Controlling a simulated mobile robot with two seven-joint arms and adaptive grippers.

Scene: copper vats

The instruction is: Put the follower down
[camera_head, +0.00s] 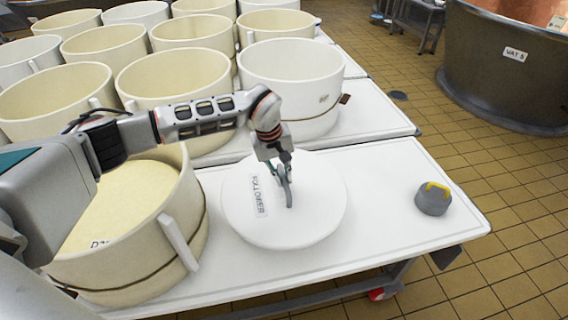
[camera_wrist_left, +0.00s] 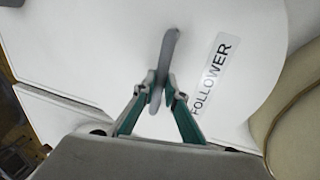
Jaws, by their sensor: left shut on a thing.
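The follower (camera_head: 318,215) is a round white disc with a "FOLLOWER" label, on or just above the white table (camera_head: 410,190); I cannot tell if it touches. My left gripper (camera_head: 284,180) is above its middle, shut on the follower's grey upright handle. In the left wrist view the follower (camera_wrist_left: 110,50) fills most of the picture, with its label right of the handle. My left gripper (camera_wrist_left: 158,90) pinches the handle there between green-sided fingers. My right gripper is not in view.
A cream tub (camera_head: 130,260) holding a pale yellow mass stands left of the follower. Several tubs stand behind, the nearest a white one (camera_head: 292,85). Table between follower and weight is clear.

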